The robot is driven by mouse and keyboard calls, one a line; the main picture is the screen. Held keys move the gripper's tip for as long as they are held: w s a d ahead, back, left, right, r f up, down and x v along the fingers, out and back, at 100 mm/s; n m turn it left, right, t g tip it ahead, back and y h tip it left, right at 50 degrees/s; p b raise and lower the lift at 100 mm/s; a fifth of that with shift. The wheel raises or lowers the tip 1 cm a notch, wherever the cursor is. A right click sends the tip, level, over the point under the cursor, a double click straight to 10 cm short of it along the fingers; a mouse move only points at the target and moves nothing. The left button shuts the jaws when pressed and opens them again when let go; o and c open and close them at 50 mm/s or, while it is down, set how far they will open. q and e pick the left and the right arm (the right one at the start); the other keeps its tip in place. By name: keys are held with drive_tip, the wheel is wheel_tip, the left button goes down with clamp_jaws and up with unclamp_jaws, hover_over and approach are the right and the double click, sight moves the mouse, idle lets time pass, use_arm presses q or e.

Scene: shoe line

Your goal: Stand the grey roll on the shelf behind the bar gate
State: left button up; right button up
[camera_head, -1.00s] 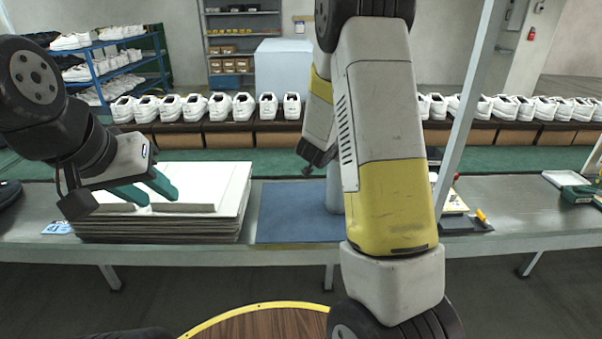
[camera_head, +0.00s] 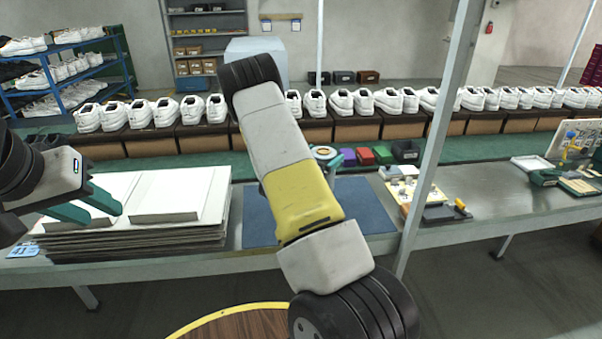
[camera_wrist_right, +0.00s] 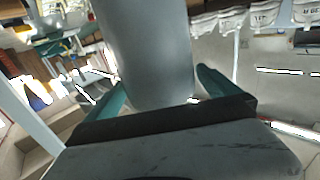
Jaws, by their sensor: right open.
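In the right wrist view the grey roll (camera_wrist_right: 155,45) is a large smooth cylinder between the two teal fingers of my right gripper (camera_wrist_right: 162,84). The fingers are open, one on each side of it; whether they touch it is unclear. My left gripper (camera_head: 106,208) is open and empty above the stacked boards. I cannot make out the bar gate or its shelf.
A blue mat (camera_head: 370,206) lies on the grey bench, beside stacked pale boards (camera_head: 130,232). A grey post (camera_head: 437,135) rises right of the mat. A tray of small parts (camera_head: 410,192) lies beyond it. White shoes line the conveyor behind.

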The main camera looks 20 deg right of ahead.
sight(328, 149)
drive_tip(key=x, duration=0.3)
drive_tip(key=shift+w, duration=0.15)
drive_tip(key=shift+c, duration=0.4)
drive_tip(key=c, duration=1.8)
drive_tip(key=shift+r, duration=0.1)
drive_tip(key=shift+c, duration=0.6)
